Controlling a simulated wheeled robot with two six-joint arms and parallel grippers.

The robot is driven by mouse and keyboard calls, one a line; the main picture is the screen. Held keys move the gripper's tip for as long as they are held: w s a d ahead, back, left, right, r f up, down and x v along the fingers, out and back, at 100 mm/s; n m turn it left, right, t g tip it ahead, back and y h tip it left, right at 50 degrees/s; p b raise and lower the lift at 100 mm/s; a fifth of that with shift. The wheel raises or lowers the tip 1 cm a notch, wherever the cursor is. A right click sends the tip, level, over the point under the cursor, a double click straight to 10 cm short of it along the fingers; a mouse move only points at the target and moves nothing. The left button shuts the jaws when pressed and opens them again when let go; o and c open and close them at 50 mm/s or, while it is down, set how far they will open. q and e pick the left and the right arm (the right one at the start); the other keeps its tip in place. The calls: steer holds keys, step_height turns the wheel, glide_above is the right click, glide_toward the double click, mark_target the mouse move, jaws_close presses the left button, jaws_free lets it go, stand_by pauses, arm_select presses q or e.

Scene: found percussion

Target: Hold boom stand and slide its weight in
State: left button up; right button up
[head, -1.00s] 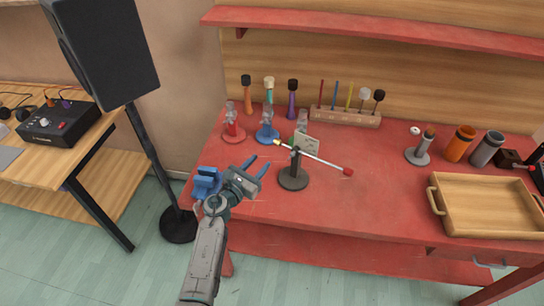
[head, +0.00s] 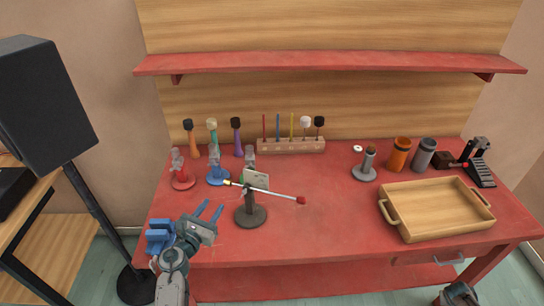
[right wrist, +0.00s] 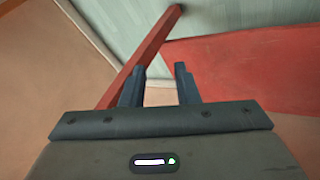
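The boom stand has a dark round base (head: 250,216) and a short dark post (head: 249,199). A pale plate (head: 256,179) sits at the post's top. A thin white boom (head: 278,193) crosses there, with a yellow left end and a red piece (head: 301,200) at its right end. I cannot tell which piece is the sliding weight. My left gripper (head: 209,210) is open and empty, left of the base and apart from it. My right gripper is low at the right, past the table's front edge; in the right wrist view its fingers (right wrist: 160,72) are apart with nothing between them.
Blue (head: 217,177) and red (head: 183,181) stands are behind my left gripper, and a blue block-like fixture (head: 160,236) is beside it. A mallet rack (head: 291,146) is at the back. A wooden tray (head: 434,229) is at the right. The red table (head: 330,225) is clear between stand and tray.

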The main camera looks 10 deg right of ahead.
steer(key=w+d+r+m+h, duration=0.2)
steer(key=w+d+r, duration=0.2)
steer(key=d+r, duration=0.65)
steer(key=w+d+r+m+h, duration=0.1)
steer(key=w+d+r+m, duration=0.25)
steer(key=d+r, duration=0.65)
steer(key=w+a+r+m+g, duration=0.1)
steer(key=w+r, duration=0.2)
steer(key=r, duration=0.4)
steer(key=w+r, duration=0.2)
steer(key=r, duration=0.6)
steer(key=w+a+f+n+y, duration=0.1)
steer(key=w+a+f+n, duration=0.1)
steer(key=w+a, duration=0.35)
steer(key=w+a+f+n+y, duration=0.1)
steer(key=w+a+f+n, duration=0.15)
steer(key=a, duration=0.65)
steer(key=w+a+f+n+y, duration=0.1)
steer(key=w+a+f, duration=0.1)
steer(key=w+a, duration=0.45)
steer(key=n+t+y, duration=0.1)
steer(key=n+y, duration=0.8)
steer(key=n, duration=0.9)
glide_toward(262, 180)
steer(key=x, duration=1)
